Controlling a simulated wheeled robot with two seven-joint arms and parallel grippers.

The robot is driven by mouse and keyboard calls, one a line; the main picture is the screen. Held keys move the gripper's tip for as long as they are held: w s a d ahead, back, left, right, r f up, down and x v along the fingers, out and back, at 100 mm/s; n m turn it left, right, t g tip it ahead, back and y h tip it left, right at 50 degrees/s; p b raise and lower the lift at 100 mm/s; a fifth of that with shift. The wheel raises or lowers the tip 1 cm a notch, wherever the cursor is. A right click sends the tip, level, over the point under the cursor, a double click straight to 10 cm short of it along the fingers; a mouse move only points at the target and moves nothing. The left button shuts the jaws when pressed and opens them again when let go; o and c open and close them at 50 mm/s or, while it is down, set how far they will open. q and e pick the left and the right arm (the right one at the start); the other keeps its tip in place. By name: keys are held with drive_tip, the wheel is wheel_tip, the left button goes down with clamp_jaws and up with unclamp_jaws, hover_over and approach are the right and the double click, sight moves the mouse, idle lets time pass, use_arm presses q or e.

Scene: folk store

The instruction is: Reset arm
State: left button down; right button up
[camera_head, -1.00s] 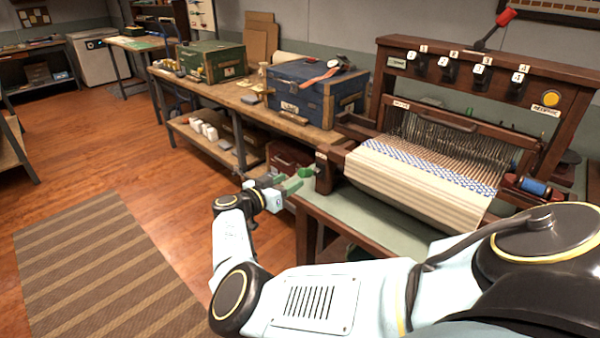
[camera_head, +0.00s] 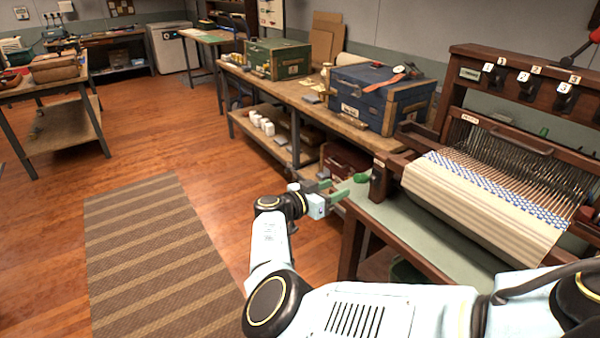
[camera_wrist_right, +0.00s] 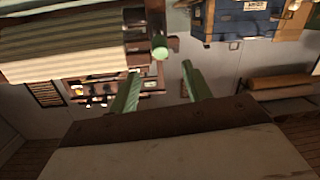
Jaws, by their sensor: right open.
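My right gripper (camera_head: 335,189) reaches in over the near left corner of the loom's green table (camera_head: 415,225). Its two green fingers stand apart in the right wrist view (camera_wrist_right: 162,78), with nothing between the tips. A small green object (camera_head: 361,178) sits near the fingertips, by the loom's left post. In the right wrist view a round green end (camera_wrist_right: 160,53) shows beyond the fingers. Whether the fingers touch it I cannot tell. My left gripper is not in view.
The wooden loom (camera_head: 515,140) carries striped cloth (camera_head: 480,205). A workbench (camera_head: 310,105) behind it holds a blue chest (camera_head: 375,97) and a green chest (camera_head: 277,60). A striped rug (camera_head: 150,250) lies on open wooden floor. Another table (camera_head: 45,85) stands at far left.

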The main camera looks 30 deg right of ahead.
drive_tip(key=w+a+f+n+t+y, duration=0.1)
drive_tip(key=w+a+f+n+t, duration=0.2)
drive_tip(key=f+n+t, duration=0.5)
drive_tip(key=s+a+f+n+t+y, duration=0.15)
drive_tip(key=s+a+f+y, duration=0.25)
drive_tip(key=f, duration=0.4)
drive_tip(key=s+a+f+n+y, duration=0.3)
drive_tip(key=s+a+f+y, duration=0.1)
drive_tip(key=f, duration=0.4)
drive_tip(key=s+a+f+n+t+y, duration=0.1)
drive_tip(key=s+a+f+n+y, duration=0.3)
drive_tip(key=f, duration=0.4)
drive_tip(key=s+a+f+g+y, duration=0.35)
drive_tip(key=s+f, duration=0.75)
drive_tip(key=s, duration=0.4)
drive_tip(key=s+f+n+g, duration=0.1)
drive_tip(key=s+f+g, duration=0.2)
drive_tip(key=s, duration=1)
drive_tip(key=s+f+g, duration=0.3)
drive_tip(key=s+g, duration=0.1)
drive_tip(key=s, duration=0.9)
drive_tip(key=shift+n, duration=0.35)
